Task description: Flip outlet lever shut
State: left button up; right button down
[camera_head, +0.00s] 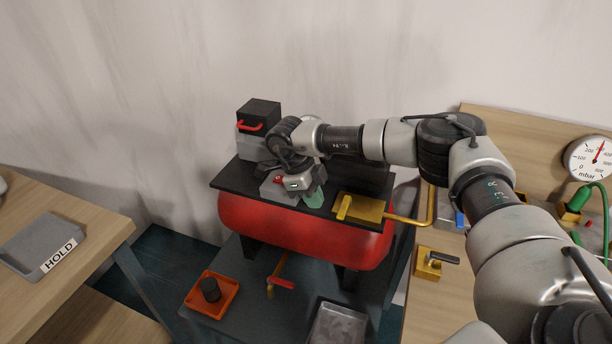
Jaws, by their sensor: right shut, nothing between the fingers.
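A brass block (368,211) with a short yellow lever (343,207) sits on the right part of the black top plate of a red tank (290,230); I take it to be the outlet valve. The lever stands along the block's left side, and a brass pipe leaves the block to the right. My right gripper (313,197) is over the plate, just left of the lever. It is shut and empty. Whether its tip touches the lever I cannot tell. My left gripper is out of view.
A black and grey box with a red handle (250,126) stands at the plate's back left. Below are a red-handled tap (283,283), an orange tray (225,301) and a grey tray. Right are another brass valve (428,265) and a gauge (590,158). A HOLD tray (38,240) lies left.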

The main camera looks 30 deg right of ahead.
aim_at(344, 208)
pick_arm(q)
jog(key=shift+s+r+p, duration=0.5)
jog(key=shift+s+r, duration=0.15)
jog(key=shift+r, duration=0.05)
pick_arm(e)
jog(key=s+d, duration=0.2)
jog(key=s, duration=0.1)
jog(key=shift+d+r, duration=0.15)
jog(key=shift+d, duration=0.1)
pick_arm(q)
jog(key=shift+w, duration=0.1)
